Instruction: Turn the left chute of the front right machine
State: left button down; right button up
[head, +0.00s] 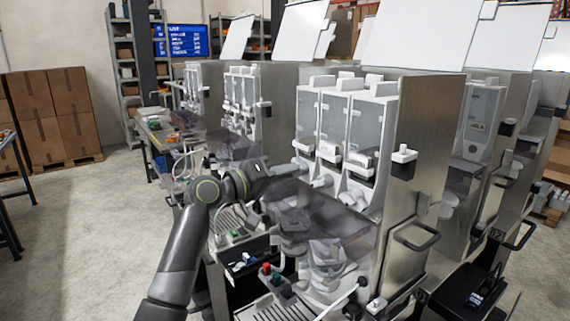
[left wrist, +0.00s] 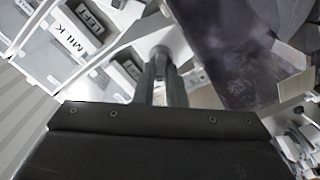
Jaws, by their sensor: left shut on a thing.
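The front right machine (head: 425,150) is a steel cabinet with several clear canisters and white chutes below them. My left gripper (head: 296,168) reaches in from the left at its leftmost chute, which is mostly hidden by the gripper in the head view. In the left wrist view my left gripper (left wrist: 163,75) has its fingers close together, shut on the grey rounded end of the left chute (left wrist: 166,44). Which way the chute's outlet points cannot be told. Neighbouring chutes (head: 322,181) show to its right. My right gripper is not in view.
A smoky see-through panel (head: 335,215) hangs below the chutes, close to my left wrist; it also shows in the left wrist view (left wrist: 235,60). A labelled canister (left wrist: 45,60) is at upper left there. Red and green buttons (head: 268,271) sit lower down. Open floor (head: 110,220) lies left.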

pick_arm(q)
jog(key=shift+f+n+p, duration=0.15)
jog(key=shift+n+p, duration=2.3)
jog(key=shift+n, duration=0.9)
jog(key=shift+f+n+p, duration=0.15)
jog(key=shift+n+p, duration=2.25)
jog(key=shift+n, duration=0.95)
jog(key=c, duration=1.5)
grip_release()
